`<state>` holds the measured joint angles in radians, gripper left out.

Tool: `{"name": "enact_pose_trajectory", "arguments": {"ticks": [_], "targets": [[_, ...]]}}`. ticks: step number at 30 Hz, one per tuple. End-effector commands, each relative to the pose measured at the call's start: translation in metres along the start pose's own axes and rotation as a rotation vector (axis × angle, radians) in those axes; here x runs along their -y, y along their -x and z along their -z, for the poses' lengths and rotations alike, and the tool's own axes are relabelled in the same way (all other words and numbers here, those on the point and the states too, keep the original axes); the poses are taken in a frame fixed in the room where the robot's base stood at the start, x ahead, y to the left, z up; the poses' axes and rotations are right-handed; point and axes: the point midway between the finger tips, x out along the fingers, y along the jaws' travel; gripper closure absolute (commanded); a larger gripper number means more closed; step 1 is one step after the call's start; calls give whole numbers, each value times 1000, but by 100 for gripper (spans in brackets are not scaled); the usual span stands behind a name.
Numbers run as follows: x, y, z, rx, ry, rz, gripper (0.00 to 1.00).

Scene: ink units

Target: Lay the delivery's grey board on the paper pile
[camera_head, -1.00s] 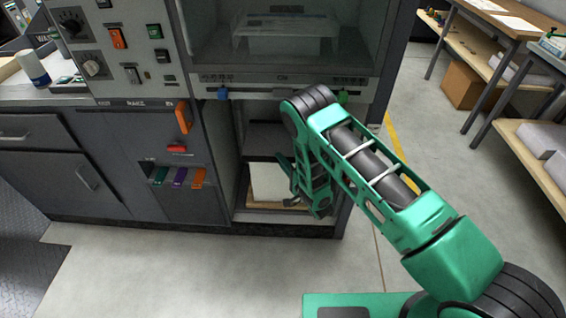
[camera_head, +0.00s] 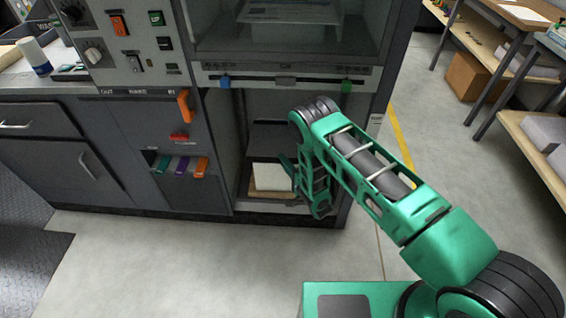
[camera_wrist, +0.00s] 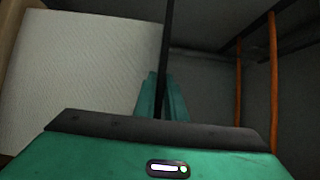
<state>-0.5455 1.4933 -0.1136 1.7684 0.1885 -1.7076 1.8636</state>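The paper pile (camera_head: 272,177) is a pale block low in the machine's open bay, on a tan wooden base (camera_head: 272,196). It also shows in the wrist view (camera_wrist: 80,75) as a broad whitish surface at left. My gripper reaches into the bay, right beside the pile in the head view, partly hidden by my arm. In the wrist view my gripper (camera_wrist: 161,95) shows two green fingers close together. A thin dark strip runs up between them along the pale surface's right edge. I cannot tell whether it is a held board seen edge-on. No grey board is clearly identifiable.
The bay's cabinet walls (camera_head: 222,140) stand close around my gripper. A lower rail (camera_head: 285,82) with blue and green knobs crosses above the opening. Orange rods (camera_wrist: 274,80) stand at right in the wrist view. The floor (camera_head: 180,265) before the machine is clear.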

Motion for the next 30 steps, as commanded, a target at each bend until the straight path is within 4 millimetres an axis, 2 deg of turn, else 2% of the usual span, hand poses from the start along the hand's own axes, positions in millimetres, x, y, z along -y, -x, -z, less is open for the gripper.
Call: {"name": "enact_pose_trajectory", "arguments": {"ticks": [12,14,17,24,30], "targets": [[3,0,0,0,1,0,74],[2,6,0,0,0,-3,74],[1,19,0,-1,1,-4,74],[1,67,1,-1,1,-4,74],[1,100,0,-1,1,-3,74]]}}
